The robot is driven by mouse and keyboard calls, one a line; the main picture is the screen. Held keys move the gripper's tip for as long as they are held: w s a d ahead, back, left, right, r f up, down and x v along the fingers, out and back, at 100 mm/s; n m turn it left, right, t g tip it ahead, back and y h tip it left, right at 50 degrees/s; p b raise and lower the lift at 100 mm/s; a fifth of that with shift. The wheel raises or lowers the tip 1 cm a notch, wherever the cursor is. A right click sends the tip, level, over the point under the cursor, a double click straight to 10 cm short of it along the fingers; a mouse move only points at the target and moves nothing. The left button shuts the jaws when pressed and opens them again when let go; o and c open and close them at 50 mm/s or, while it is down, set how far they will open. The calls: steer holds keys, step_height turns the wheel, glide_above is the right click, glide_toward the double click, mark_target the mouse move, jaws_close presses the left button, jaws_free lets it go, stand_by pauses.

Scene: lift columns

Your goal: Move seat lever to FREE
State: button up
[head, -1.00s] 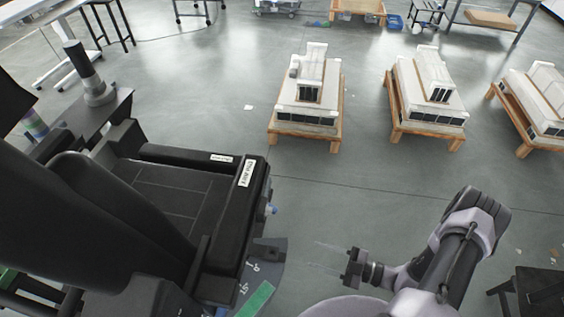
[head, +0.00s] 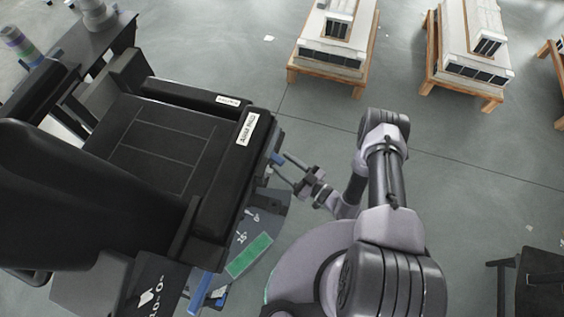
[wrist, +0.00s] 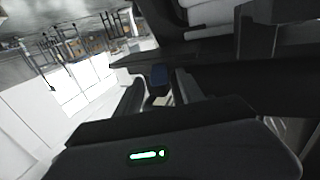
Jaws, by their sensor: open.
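A black seat (head: 150,140) fills the left of the head view. A small blue-tipped part, apparently the seat lever (head: 277,158), sticks out at its right side. My gripper (head: 281,164) is open beside the seat, its two thin fingers pointing at the blue tip. In the wrist view, the blue tip (wrist: 158,76) lies between the far ends of the open fingers (wrist: 158,90). I cannot tell whether either finger touches it. The lever's base is hidden, and I cannot read a FREE mark.
A plate with angle marks and a green strip (head: 249,255) sits below the lever, near a blue bar (head: 200,292). White models on wooden stands (head: 330,75) stand behind. A dark table (head: 540,290) is at the lower right. Floor between is clear.

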steer(key=shift+w+a, duration=0.5)
steer(key=shift+c, duration=0.3)
jaws_close()
steer(key=shift+d, duration=0.1)
stand_by(0.8)
